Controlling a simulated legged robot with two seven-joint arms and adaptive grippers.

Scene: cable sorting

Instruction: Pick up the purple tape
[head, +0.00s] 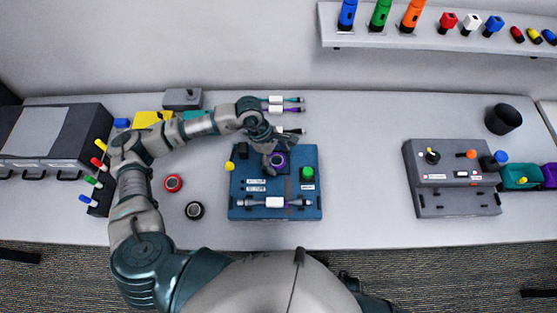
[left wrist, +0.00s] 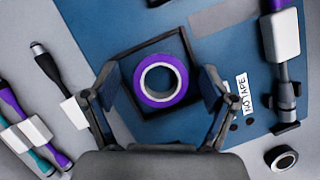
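The purple tape (left wrist: 160,101) is a ring with a white core, lying in a dark square frame (left wrist: 128,58) on a blue board (left wrist: 95,18). In the head view the tape (head: 281,162) is partly hidden by my left gripper (head: 271,153). In the left wrist view my left gripper (left wrist: 160,88) is open, with one finger on each side of the tape. Gaps show between the fingers and the tape. My right gripper is not in view.
On the blue board are a green button (head: 307,173) and a cable with a white connector (head: 275,202). A red tape (head: 173,183) and a black tape (head: 195,210) lie to its left. Cables (head: 283,99) lie behind it. A grey control box (head: 455,190) stands at right.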

